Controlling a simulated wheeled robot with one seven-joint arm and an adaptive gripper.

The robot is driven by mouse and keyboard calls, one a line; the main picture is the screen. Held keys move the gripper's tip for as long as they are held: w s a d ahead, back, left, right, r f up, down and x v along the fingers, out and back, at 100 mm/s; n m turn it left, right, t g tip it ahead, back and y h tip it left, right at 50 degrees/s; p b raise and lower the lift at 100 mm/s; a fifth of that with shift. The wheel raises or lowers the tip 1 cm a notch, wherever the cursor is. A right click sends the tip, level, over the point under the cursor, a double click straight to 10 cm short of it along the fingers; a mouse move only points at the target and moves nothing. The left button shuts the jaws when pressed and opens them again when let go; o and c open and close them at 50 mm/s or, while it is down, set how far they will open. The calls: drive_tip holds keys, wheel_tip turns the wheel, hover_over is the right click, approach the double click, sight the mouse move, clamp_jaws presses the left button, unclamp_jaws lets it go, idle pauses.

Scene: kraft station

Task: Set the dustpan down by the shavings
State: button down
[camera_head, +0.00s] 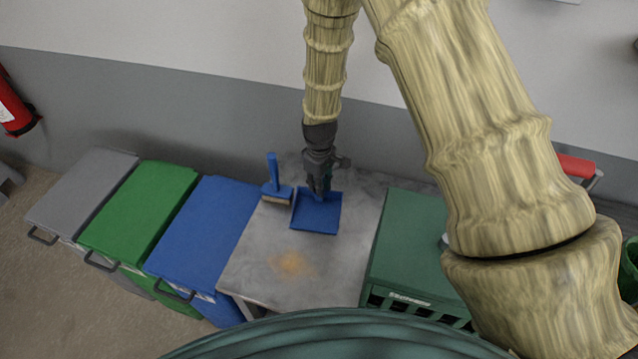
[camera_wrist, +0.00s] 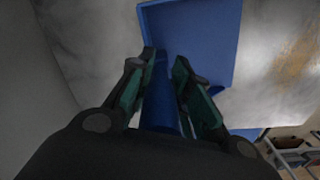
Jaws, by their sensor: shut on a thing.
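The blue dustpan (camera_head: 316,213) is at the far part of the grey table (camera_head: 330,276), its pan pointing toward the front. I cannot tell whether it touches the tabletop. My gripper (camera_head: 320,190) is shut on its handle; the wrist view shows the dustpan's pan (camera_wrist: 195,35) beyond the fingers (camera_wrist: 165,85) and the blue handle between them. The shavings (camera_head: 291,264) form a small tan patch nearer the table's front, apart from the pan. They also show at the right of the wrist view (camera_wrist: 293,58).
A blue hand brush (camera_head: 274,186) stands just left of the dustpan, its handle up. Blue (camera_head: 205,228), green (camera_head: 142,208) and grey (camera_head: 84,184) lidded bins stand left of the table. A dark green crate (camera_head: 408,246) adjoins its right side. The table around the shavings is clear.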

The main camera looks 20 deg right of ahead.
drive_tip(key=shift+f, duration=0.1)
drive_tip(key=c, duration=1.2)
unclamp_jaws()
wheel_tip(320, 180, up, 12)
drive_tip(key=shift+f, duration=0.1)
drive_tip(key=shift+f, duration=5.9)
